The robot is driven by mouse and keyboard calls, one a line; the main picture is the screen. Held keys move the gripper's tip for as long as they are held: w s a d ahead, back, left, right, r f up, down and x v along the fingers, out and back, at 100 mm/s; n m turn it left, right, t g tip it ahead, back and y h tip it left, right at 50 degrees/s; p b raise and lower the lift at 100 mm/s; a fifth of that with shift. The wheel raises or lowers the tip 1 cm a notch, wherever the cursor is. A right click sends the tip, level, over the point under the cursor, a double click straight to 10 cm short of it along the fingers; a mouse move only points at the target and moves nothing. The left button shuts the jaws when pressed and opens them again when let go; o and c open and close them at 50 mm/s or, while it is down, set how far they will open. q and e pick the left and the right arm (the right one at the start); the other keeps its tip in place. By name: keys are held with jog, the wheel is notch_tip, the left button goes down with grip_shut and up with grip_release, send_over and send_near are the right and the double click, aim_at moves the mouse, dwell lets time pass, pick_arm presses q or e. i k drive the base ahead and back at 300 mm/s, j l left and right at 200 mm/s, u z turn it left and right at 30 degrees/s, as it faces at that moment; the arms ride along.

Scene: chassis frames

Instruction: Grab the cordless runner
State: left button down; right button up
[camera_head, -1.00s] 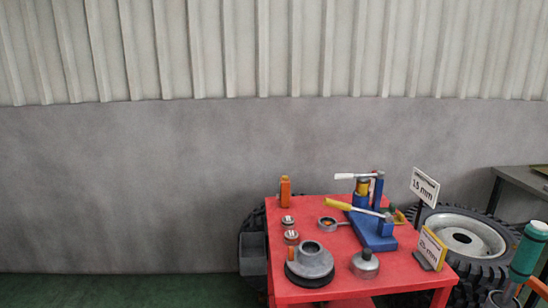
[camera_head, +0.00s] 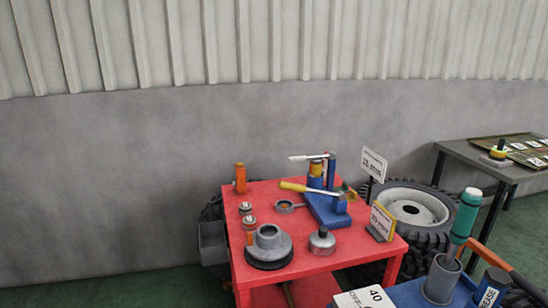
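I cannot tell for sure which thing is the cordless runner. A tool with a green cylindrical body (camera_head: 466,214) and pale top stands tilted at the right, its lower end at a grey cup (camera_head: 442,278). A small black, yellow and orange thing (camera_head: 499,150) sits on the dark table (camera_head: 480,160) at the back right; it is too small to make out. Neither of my grippers is in view.
A red table (camera_head: 285,237) holds a blue press (camera_head: 327,206), a grey flanged part (camera_head: 268,245), a grey metal pot (camera_head: 322,241) and small rings. The green floor (camera_head: 120,292) at left is clear.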

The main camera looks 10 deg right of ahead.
aim_at(470, 201)
jog(key=i+j+z, duration=0.1)
jog(key=j+z, duration=0.15)
jog(key=z, duration=0.2)
jog(key=i+j+z, duration=0.1)
jog(key=j+z, duration=0.15)
jog(key=z, duration=0.2)
jog(key=j+z, duration=0.3)
jog(key=z, duration=0.15)
